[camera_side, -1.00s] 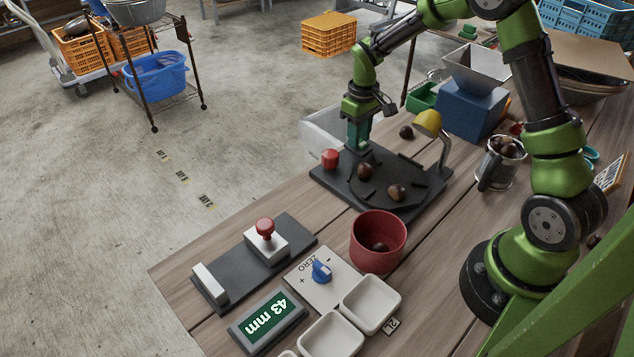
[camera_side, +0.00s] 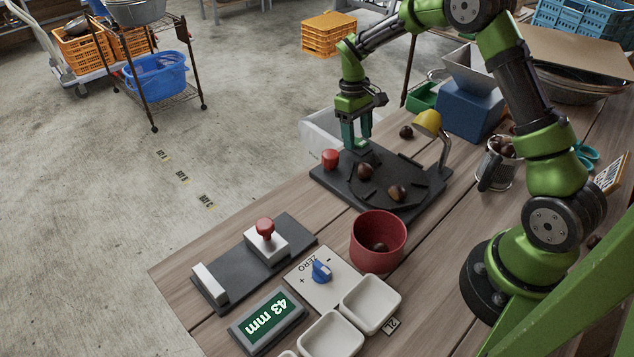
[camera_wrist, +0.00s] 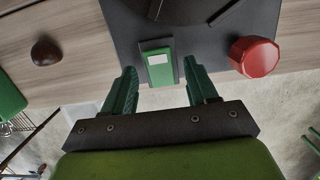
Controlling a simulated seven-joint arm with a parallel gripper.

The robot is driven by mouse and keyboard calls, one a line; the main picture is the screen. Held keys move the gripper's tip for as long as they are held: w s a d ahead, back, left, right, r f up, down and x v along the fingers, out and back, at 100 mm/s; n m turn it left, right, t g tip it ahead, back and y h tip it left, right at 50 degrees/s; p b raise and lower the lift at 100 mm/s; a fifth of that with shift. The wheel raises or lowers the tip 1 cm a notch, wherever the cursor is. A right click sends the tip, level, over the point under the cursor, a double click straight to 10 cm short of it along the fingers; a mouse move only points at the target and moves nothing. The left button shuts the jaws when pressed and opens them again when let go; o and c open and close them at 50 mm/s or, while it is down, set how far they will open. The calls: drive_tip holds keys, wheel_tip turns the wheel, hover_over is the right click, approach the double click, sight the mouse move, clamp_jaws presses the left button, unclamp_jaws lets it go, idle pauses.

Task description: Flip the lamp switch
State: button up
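The yellow lamp (camera_side: 428,122) stands on a bent grey stem at the back right of a dark base plate (camera_side: 325,180). In the wrist view, a green block with a white patch, likely the lamp switch (camera_wrist: 158,66), sits at the edge of this dark plate (camera_wrist: 125,25). My gripper (camera_side: 357,143) is open above the plate's far edge, with nothing held. In the wrist view its two fingers stand either side of the green block; I cannot tell whether they touch it.
A red knob (camera_side: 330,158) is on the plate just left of my gripper. Chestnuts (camera_side: 365,171) lie on the plate, and one (camera_side: 405,132) lies behind it. A clear bin (camera_side: 318,128) is behind the gripper. A red cup (camera_side: 378,240) stands in front.

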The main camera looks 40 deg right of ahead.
wheel_tip(320, 180, up, 17)
drive_tip(key=w, duration=0.2)
drive_tip(key=shift+w+f, duration=0.2)
drive_tip(key=shift+w, duration=0.2)
drive_tip(key=s+a+r+m+t+y, duration=0.1)
drive_tip(key=s+a+t, duration=0.3)
drive_tip(key=s, duration=0.8)
drive_tip(key=s+a+r+m+t+y, duration=0.1)
drive_tip(key=s+a+r+m+t, duration=0.2)
drive_tip(key=s+a+t, duration=0.2)
drive_tip(key=shift+s+a, duration=1.85)
drive_tip(key=shift+s, duration=1.7)
